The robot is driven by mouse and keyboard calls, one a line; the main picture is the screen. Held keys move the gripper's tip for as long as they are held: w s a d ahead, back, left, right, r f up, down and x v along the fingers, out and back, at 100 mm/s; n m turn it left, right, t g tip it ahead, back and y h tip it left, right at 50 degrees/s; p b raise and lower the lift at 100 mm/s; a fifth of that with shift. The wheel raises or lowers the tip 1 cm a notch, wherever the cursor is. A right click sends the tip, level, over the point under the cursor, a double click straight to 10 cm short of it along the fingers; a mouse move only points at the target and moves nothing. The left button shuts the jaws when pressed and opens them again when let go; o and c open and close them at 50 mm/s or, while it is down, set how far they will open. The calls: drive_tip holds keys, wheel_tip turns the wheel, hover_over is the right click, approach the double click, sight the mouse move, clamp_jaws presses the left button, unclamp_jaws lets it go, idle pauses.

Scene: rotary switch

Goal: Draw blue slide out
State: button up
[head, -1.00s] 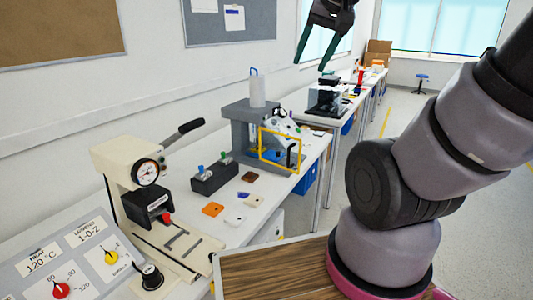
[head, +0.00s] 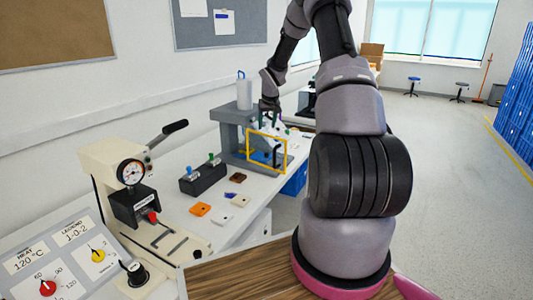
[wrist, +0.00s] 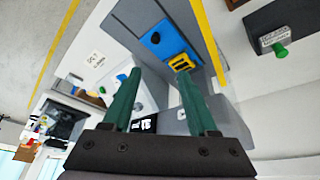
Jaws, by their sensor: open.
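The blue slide (wrist: 168,42) lies in the grey base of the press, with a dark round knob on it and a yellow-and-black piece at its near edge. In the head view the blue slide (head: 259,157) shows small, low behind the yellow frame. My gripper (wrist: 158,72) is open and empty, its two green fingers apart, pointing toward the slide. The slide appears beyond the fingertips; I cannot tell the exact gap. In the head view my gripper (head: 269,116) hangs by the top of the yellow frame (head: 249,147), partly hidden among the press parts.
Yellow bars (wrist: 208,42) flank the slide in the wrist view. A black box with a green knob (wrist: 281,50) stands to the right. In the head view, a lever press (head: 125,180), a dark switch block (head: 203,178) and small coloured tiles (head: 200,209) share the bench.

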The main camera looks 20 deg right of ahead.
drive_tip(key=x, duration=1.1)
drive_tip(key=s+d+x, duration=0.1)
drive_tip(key=x, duration=0.5)
drive_tip(key=shift+w+d+f, duration=0.1)
drive_tip(key=shift+f, duration=0.45)
clamp_jaws()
idle(0.3)
